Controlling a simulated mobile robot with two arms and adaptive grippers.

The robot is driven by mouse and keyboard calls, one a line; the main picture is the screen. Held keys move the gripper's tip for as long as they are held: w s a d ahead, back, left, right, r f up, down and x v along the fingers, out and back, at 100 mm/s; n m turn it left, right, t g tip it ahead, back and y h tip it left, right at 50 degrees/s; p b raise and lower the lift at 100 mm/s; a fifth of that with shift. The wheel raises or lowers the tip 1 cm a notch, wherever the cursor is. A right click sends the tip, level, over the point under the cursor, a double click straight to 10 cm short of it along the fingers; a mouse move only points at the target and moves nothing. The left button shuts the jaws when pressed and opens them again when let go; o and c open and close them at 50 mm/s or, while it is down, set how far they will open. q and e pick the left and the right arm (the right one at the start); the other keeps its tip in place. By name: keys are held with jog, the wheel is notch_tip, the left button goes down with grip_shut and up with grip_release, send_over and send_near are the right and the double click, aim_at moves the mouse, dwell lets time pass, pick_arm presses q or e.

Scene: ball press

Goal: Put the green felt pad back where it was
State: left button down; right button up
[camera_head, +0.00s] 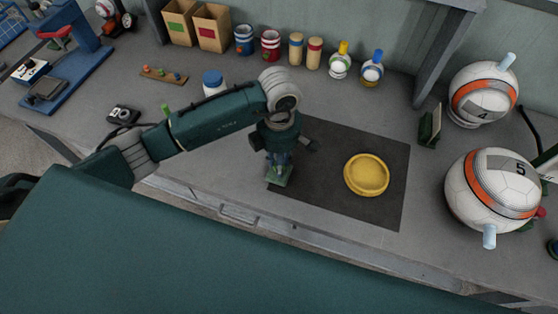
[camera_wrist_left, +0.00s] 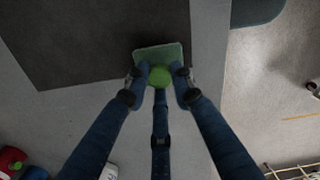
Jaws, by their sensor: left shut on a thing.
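The green felt pad (camera_head: 279,175) is a small flat pale-green piece with a rounded green grip; it also shows in the left wrist view (camera_wrist_left: 150,52). My left gripper (camera_head: 280,163) points down and is shut on the pad's grip, which shows between the fingers (camera_wrist_left: 160,77) in the wrist view. The pad is over the front-left corner of the dark mat (camera_head: 325,140). I cannot tell whether it touches the mat or hangs just above it. My right gripper is not in view.
A yellow round dish (camera_head: 366,175) sits on the mat's right half. Two white-orange balls (camera_head: 483,92) (camera_head: 491,190) stand at the right, with a dark green block (camera_head: 430,127) beside them. Jars, bottles and two cardboard boxes (camera_head: 212,27) line the back. The mat's middle is clear.

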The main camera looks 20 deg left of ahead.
pick_arm(q)
jog(key=shift+f, duration=0.4)
jog(key=shift+f, duration=0.1)
jog(key=c, duration=1.5)
grip_release()
